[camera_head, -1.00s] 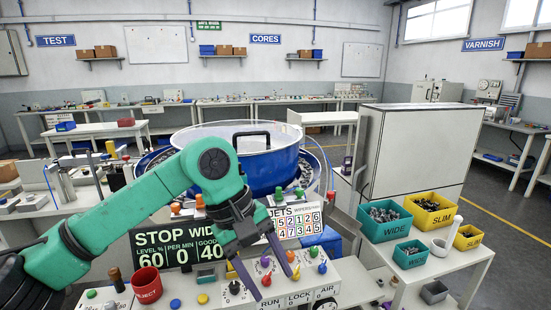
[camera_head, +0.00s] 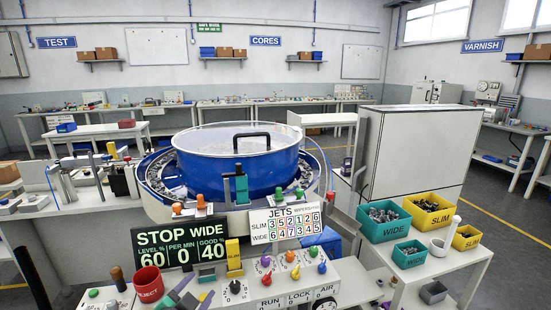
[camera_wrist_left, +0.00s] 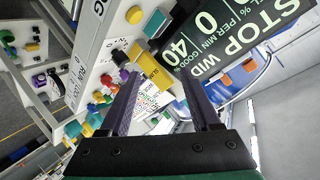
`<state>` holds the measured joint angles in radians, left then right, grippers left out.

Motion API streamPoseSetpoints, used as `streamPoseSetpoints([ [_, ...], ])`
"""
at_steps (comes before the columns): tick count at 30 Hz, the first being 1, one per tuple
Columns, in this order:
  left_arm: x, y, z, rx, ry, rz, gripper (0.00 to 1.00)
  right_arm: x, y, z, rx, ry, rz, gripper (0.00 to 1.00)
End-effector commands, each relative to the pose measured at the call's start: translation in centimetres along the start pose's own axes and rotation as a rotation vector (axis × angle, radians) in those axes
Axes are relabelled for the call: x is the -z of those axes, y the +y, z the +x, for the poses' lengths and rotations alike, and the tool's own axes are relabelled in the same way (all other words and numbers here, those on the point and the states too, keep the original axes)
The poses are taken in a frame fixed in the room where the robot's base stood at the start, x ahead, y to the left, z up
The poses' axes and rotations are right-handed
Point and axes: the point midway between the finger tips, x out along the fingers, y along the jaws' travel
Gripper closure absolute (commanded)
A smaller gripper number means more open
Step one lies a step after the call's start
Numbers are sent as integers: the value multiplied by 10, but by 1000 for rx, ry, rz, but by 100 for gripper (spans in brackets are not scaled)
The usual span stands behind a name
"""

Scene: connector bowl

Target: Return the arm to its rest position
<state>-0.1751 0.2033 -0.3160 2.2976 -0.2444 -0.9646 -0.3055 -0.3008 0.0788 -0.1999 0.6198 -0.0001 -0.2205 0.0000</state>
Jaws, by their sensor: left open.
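My left gripper (camera_head: 186,292) shows only at the bottom edge of the head view, just right of the red REJECT cup (camera_head: 148,289). Its fingertips are over the front of the control panel; the rest of it and most of the arm are out of frame. In the left wrist view the two dark fingers of the left gripper (camera_wrist_left: 160,82) stand wide apart with nothing held between them. Beyond them lie the panel's knobs and the STOP WIDE display (camera_wrist_left: 225,40). My right gripper is not in view.
The blue bowl (camera_head: 236,171) stands behind the display board (camera_head: 180,247) and the JETS card (camera_head: 293,222). Coloured knobs crowd the panel. Teal bins (camera_head: 384,230) and yellow bins stand on a side table at right.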

Motion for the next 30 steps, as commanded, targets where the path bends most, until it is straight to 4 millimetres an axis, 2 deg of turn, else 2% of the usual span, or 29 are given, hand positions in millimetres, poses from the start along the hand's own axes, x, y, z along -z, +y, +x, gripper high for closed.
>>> streamPoseSetpoints([
  [1, -33, 15, -7, -55, -102, -85, 36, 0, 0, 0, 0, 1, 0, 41],
  [3, -72, 33, -20, -120, -235, -188, 36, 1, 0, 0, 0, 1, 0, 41],
  [6, -116, 57, -42, -191, -400, -307, 36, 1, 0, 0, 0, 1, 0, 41],
  [9, -150, 78, -67, -249, -546, -404, 36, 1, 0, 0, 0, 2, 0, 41],
  [15, -202, 113, -125, -336, -816, -561, 36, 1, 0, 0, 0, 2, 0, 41],
  [18, -230, 137, -94, -342, -821, -549, 36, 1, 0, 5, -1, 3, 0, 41],
  [23, -278, 178, -64, -356, -845, -541, 36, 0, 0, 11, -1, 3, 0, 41],
  [26, -315, 210, -49, -366, -862, -535, 36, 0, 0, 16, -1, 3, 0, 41],
  [29, -364, 248, -40, -379, -885, -528, 36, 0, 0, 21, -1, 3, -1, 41],
  [30, -386, 266, -39, -385, -897, -524, 36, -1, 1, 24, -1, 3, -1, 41],
])
